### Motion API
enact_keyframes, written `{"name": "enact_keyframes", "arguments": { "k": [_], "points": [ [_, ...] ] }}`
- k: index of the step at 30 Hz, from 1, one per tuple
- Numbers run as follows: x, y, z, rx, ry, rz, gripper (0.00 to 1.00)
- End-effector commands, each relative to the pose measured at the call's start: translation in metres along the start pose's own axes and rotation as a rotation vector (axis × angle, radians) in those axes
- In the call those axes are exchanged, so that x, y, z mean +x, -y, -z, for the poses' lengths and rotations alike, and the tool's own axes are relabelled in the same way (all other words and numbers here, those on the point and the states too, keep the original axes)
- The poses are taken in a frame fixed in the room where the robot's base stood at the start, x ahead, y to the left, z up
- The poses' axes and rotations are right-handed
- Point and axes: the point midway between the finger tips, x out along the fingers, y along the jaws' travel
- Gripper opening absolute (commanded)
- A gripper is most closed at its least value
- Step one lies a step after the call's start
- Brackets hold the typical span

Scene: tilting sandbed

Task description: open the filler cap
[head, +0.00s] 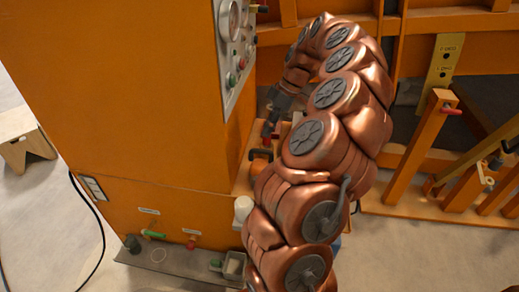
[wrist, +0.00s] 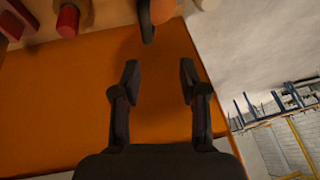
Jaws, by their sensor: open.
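My gripper (wrist: 159,72) is open and empty in the wrist view, with its two dark fingers apart over an orange panel (wrist: 60,110). In the head view my gripper (head: 268,132) is partly hidden by my copper arm, beside the orange cabinet (head: 120,95). Just below it is an orange and dark fitting (head: 261,155). A dark part with an orange tip (wrist: 147,20) lies beyond the fingers in the wrist view, apart from them. A white rounded cylinder (head: 243,208) stands lower by the cabinet. I cannot tell for sure which part is the filler cap.
A panel with gauges and knobs (head: 237,45) is on the cabinet's side. A red cylinder (wrist: 68,20) is at the wrist view's upper left. A grey ledge (head: 175,262) with valves runs along the base.

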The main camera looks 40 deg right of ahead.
Motion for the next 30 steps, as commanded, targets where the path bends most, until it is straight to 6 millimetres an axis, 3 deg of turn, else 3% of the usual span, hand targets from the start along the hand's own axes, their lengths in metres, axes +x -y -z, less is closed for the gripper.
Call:
{"name": "enact_keyframes", "arguments": {
  "k": [3, 6, 13, 24, 30],
  "points": [
    [0.004, -0.014, -0.023, 0.014, -0.007, -0.011, 0.43],
    [0.005, -0.017, -0.029, 0.014, -0.008, -0.011, 0.43],
    [0.019, -0.017, -0.028, 0.013, -0.008, -0.011, 0.43],
    [0.068, -0.015, -0.027, 0.011, -0.006, -0.005, 0.43],
    [0.082, -0.017, -0.026, 0.012, -0.007, -0.010, 0.43]
  ]
}}
